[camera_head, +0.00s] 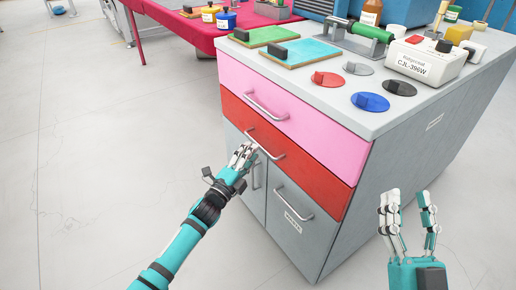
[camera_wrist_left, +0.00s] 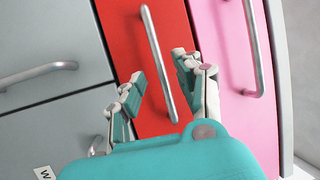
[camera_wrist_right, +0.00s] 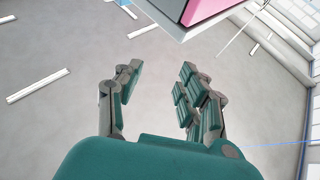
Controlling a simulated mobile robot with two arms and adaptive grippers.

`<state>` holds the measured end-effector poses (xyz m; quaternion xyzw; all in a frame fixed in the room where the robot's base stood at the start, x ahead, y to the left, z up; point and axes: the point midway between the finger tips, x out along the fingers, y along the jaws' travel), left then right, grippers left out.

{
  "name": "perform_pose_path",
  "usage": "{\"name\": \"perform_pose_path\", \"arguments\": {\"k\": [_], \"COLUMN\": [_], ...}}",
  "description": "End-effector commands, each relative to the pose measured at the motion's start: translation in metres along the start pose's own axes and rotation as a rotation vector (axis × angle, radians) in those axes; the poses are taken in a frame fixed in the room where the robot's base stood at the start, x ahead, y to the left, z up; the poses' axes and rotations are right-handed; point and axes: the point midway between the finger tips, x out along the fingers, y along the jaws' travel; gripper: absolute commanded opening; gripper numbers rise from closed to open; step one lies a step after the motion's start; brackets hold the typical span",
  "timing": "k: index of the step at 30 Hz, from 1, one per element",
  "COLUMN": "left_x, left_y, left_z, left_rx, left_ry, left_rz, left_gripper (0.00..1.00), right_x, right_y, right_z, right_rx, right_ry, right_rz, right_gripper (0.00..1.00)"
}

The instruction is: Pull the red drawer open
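The red drawer (camera_head: 315,170) sits below the pink drawer in the grey cabinet, and its front looks flush with the pink one. It has a silver bar handle (camera_head: 266,144). In the left wrist view, the red drawer front (camera_wrist_left: 125,35) and its handle (camera_wrist_left: 157,60) show clearly. My left gripper (camera_head: 246,152) is at this handle. In the left wrist view its fingers (camera_wrist_left: 160,75) are apart, one on each side of the bar; contact is unclear. My right gripper (camera_head: 408,196) is open and empty, right of the cabinet; it also shows in the right wrist view (camera_wrist_right: 157,75).
The pink drawer (camera_head: 320,128) is directly above; grey doors (camera_head: 290,215) with handles are below. The cabinet top (camera_head: 300,82) holds coloured boards, knobs and a labelled box (camera_head: 425,60). A pink-covered table (camera_head: 165,25) stands behind left. The floor in front is clear.

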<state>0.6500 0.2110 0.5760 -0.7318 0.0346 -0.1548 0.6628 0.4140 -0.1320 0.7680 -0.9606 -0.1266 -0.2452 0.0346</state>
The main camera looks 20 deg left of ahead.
Motion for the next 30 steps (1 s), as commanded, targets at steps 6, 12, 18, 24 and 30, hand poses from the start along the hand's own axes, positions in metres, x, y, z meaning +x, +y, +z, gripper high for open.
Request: {"name": "perform_pose_path", "arguments": {"k": [6,12,18,24,30], "left_x": [0.033,0.044,0.045,0.045,0.045], "left_y": [0.002,0.001,0.001,0.001,0.001], "left_z": [0.0,0.0,0.0,0.0,0.0], "left_rx": [-0.001,-0.002,-0.002,-0.002,-0.001], "left_ry": [0.0,0.0,0.0,0.0,-0.001], "left_rz": [0.0,0.001,0.001,0.001,0.001], "left_gripper": [0.34,0.34,0.34,0.17,0.0], "right_x": [-0.005,-0.008,-0.008,-0.008,-0.008], "right_y": [-0.004,-0.005,-0.005,-0.005,-0.005], "right_z": [-0.032,-0.046,-0.047,-0.047,-0.047], "right_rx": [0.008,0.012,0.012,0.012,0.012], "right_ry": [0.198,0.273,0.28,0.279,0.278], "right_rz": [-0.008,-0.011,-0.011,-0.011,-0.011], "right_gripper": [0.4,0.4,0.4,0.4,0.4]}}
